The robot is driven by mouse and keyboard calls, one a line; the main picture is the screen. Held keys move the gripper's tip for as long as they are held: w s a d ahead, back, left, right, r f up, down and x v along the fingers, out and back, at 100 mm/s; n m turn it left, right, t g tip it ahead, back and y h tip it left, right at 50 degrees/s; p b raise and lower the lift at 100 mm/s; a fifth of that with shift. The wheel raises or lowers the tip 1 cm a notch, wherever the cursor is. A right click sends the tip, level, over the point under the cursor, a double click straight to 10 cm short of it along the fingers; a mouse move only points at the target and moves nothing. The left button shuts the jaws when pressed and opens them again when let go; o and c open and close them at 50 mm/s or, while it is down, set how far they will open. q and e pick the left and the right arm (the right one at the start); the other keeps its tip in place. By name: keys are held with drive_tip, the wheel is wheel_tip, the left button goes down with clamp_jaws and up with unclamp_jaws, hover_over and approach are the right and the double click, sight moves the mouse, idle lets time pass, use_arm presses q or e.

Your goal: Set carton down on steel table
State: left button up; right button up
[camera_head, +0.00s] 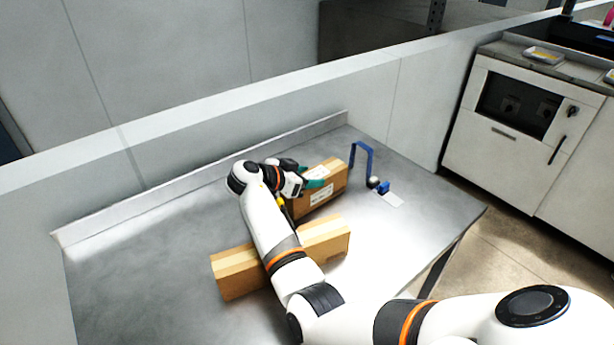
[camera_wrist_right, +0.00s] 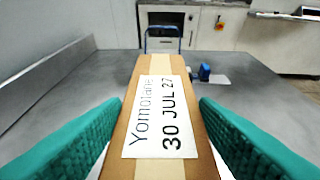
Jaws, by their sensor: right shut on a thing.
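A brown carton (camera_head: 332,178) with pale tape and white labels is at the back middle of the steel table (camera_head: 140,250). My right gripper (camera_head: 312,187) is shut on this carton. In the right wrist view, its green textured pads stand on both sides of the carton (camera_wrist_right: 148,167), whose label (camera_wrist_right: 158,115) reads "30 JUL 27". The carton looks upright and at or close to the tabletop; I cannot tell whether its underside touches. A second carton (camera_head: 235,275) lies on the table nearer to me, partly hidden behind my right arm. My left gripper is not in view.
A blue frame-shaped stand (camera_head: 362,158) and a small blue object (camera_head: 383,187) with a pale card (camera_head: 393,200) are right of the held carton. A low rim (camera_head: 200,184) and a wall run along the table's back. The table's left part is clear.

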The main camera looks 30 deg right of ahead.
drive_tip(key=shift+f, duration=0.2)
drive_tip(key=o, duration=1.5)
drive_tip(key=shift+r, duration=0.15)
drive_tip(key=shift+a, duration=0.35)
drive_tip(key=b+v, duration=0.1)
drive_tip(key=v, duration=0.4)
drive_tip(key=shift+a+r, duration=0.15)
drive_tip(key=shift+a, duration=0.1)
drive_tip(key=shift+s+a+r+b, duration=0.1)
drive_tip(key=shift+a+r+b, duration=0.25)
drive_tip(key=shift+a, duration=0.15)
